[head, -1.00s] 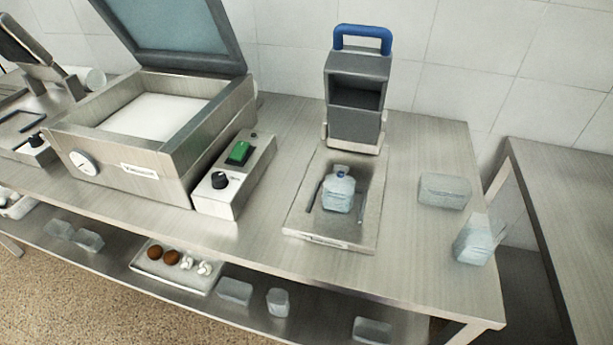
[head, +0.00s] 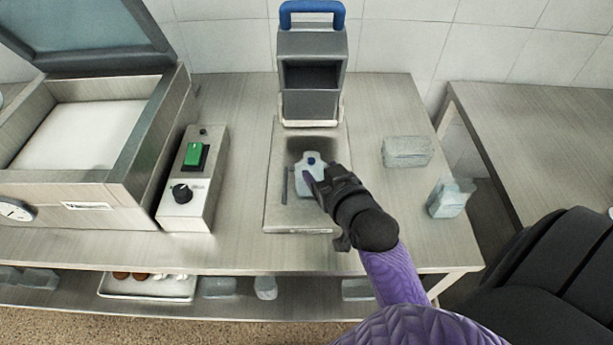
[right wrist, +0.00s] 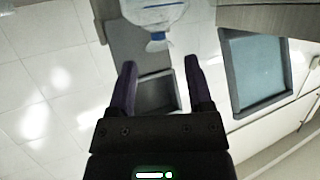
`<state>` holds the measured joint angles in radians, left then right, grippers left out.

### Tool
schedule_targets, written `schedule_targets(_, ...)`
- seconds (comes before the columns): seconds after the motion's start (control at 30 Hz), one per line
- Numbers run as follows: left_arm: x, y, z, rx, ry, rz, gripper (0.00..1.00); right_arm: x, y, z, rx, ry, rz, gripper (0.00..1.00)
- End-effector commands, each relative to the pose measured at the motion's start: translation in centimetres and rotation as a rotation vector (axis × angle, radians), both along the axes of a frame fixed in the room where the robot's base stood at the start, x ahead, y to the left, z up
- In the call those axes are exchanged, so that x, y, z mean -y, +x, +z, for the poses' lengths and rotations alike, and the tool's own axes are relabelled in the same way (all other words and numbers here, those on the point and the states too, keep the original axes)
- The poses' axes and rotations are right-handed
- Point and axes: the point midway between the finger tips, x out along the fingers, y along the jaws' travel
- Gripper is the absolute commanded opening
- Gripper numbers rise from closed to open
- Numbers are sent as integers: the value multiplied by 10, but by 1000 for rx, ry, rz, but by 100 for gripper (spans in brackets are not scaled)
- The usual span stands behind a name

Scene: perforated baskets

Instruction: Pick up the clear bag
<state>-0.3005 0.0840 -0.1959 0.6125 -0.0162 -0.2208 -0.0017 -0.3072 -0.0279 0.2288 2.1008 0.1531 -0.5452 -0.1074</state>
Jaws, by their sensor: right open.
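A clear bag (head: 309,162) with a blue tie stands on the metal tray (head: 290,222) of the grey device with the blue handle. My right gripper (head: 313,182) comes from the lower right and covers the bag's lower right part in the head view. In the right wrist view the gripper (right wrist: 160,72) is open, with nothing between its fingers. The bag (right wrist: 152,14) shows there just beyond the fingertips, with the blue tie (right wrist: 158,37) towards them. I cannot tell whether a finger touches it. My left gripper is not in view.
The grey device (head: 312,80) stands behind the bag. A control box (head: 190,205) with a green switch is to the left, beside an open-lidded chamber (head: 130,165). A clear block-shaped pack (head: 407,152) and another clear bag (head: 447,198) stand to the right.

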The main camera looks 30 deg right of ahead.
Motion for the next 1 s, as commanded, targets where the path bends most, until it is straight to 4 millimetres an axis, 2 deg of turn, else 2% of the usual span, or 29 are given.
schedule_targets(0.3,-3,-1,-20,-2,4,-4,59,10,51,-25,-2,0,0,66)
schedule_targets(0.4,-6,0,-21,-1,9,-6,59,11,58,-26,-3,1,1,66)
schedule_targets(0.57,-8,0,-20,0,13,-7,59,11,58,-25,-4,0,1,66)
schedule_targets(0.67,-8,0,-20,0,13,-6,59,10,58,-25,-4,0,1,49)
schedule_targets(0.9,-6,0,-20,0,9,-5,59,10,58,-25,-4,0,1,0)
schedule_targets(1.0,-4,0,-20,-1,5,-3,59,10,58,-25,-4,0,1,0)
